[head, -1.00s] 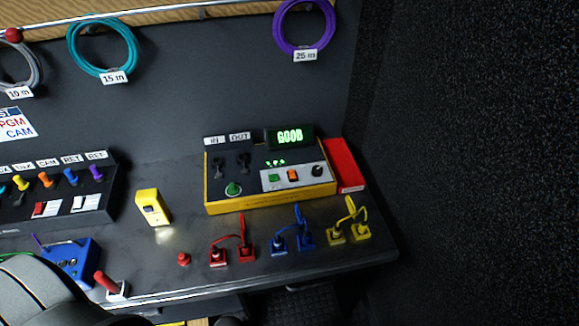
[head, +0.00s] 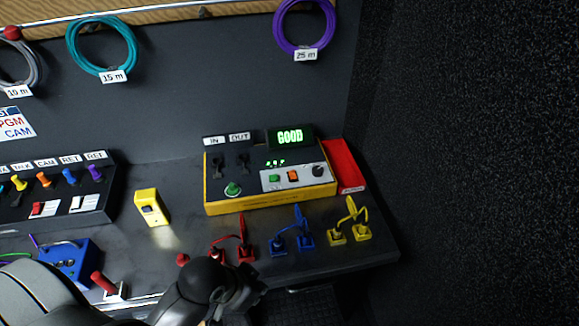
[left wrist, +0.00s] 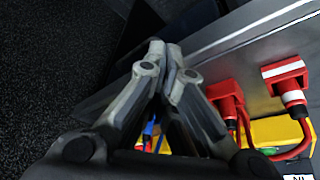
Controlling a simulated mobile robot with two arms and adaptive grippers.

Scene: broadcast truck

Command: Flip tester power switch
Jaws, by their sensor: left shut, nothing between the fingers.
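The tester (head: 265,203) is a yellow box with a dark top on the bench, its display (head: 290,137) lit green with "GOOD". Its light panel carries an orange-lit switch (head: 293,176), a green one (head: 274,178) and a black knob (head: 318,170). Which is the power switch I cannot tell. My left gripper (head: 254,291) is at the bench's front edge, in front of and below the tester, apart from it. In the left wrist view its fingers (left wrist: 160,48) are together and empty, with part of the yellow tester (left wrist: 275,130) behind. My right gripper is not in view.
Red (head: 246,252), blue (head: 306,239) and yellow (head: 355,232) cabled plugs stand between gripper and tester. A yellow handheld device (head: 152,207) and a blue box (head: 70,262) lie left. A red tray (head: 345,165) sits right of the tester, near a dark wall (head: 470,160).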

